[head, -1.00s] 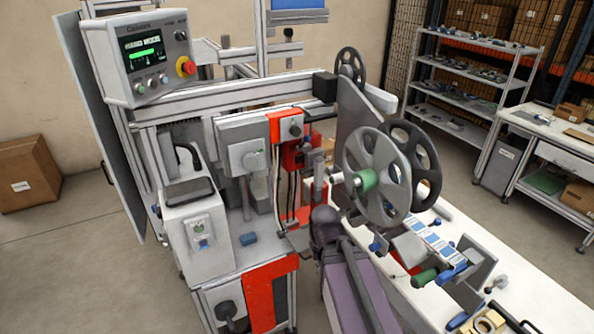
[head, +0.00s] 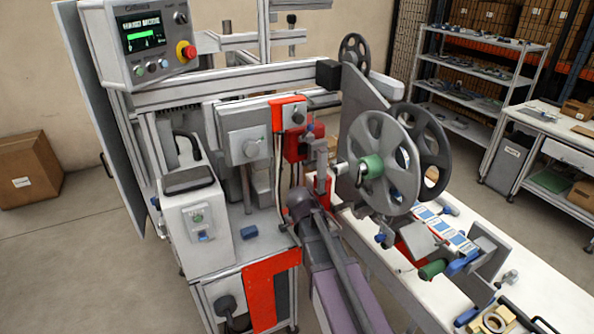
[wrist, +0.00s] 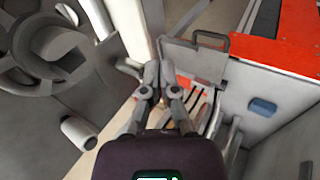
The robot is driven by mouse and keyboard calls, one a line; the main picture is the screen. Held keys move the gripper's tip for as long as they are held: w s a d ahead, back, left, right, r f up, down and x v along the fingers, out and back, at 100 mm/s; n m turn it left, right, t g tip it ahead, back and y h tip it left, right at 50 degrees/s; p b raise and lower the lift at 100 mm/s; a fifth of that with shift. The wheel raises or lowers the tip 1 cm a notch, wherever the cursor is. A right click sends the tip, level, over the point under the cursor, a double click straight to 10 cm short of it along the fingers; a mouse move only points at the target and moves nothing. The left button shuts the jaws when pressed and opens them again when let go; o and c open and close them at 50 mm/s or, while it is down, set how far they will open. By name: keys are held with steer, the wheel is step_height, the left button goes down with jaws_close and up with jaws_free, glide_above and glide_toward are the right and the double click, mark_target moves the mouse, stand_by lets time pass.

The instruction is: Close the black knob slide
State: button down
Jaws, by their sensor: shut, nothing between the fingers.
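In the head view a black knob (head: 297,117) sits on a red-edged bracket at the middle of the machine. I cannot tell for sure that it is the slide's knob, or how far the slide is open. My arm reaches up from the bottom, its dark wrist (head: 302,203) below and just right of that bracket; the fingertips cannot be made out there. In the wrist view my gripper (wrist: 160,76) is shut and empty, in front of the machine's red and grey parts. No black knob is clear between or touching the fingers there.
A large grey reel (head: 378,165) with a green hub stands close right of my arm. A control panel (head: 150,42) is at the upper left. A grey box (head: 195,222) and a small blue block (head: 249,232) are left of my arm. A white bench (head: 400,265) extends right.

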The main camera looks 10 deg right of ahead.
steer(key=w+a+r+n+t+h+b, duration=0.2)
steer(key=w+a+n+t+b, duration=0.2)
steer(key=w, duration=0.7)
steer(key=w+a+r+n+t+h+b, duration=0.3)
steer(key=w+a, duration=0.4)
steer(key=w, duration=0.5)
steer(key=n+t+b, duration=0.1)
steer(key=n+t, duration=0.1)
steer(key=shift+t+h, duration=0.3)
steer(key=shift+d+r, duration=0.1)
steer(key=shift+b+x, duration=0.3)
steer(key=shift+x, duration=4.65)
steer(key=s+d, duration=0.2)
steer(key=s, duration=0.5)
steer(key=shift+s+d, duration=0.25)
steer(key=shift+s, duration=0.15)
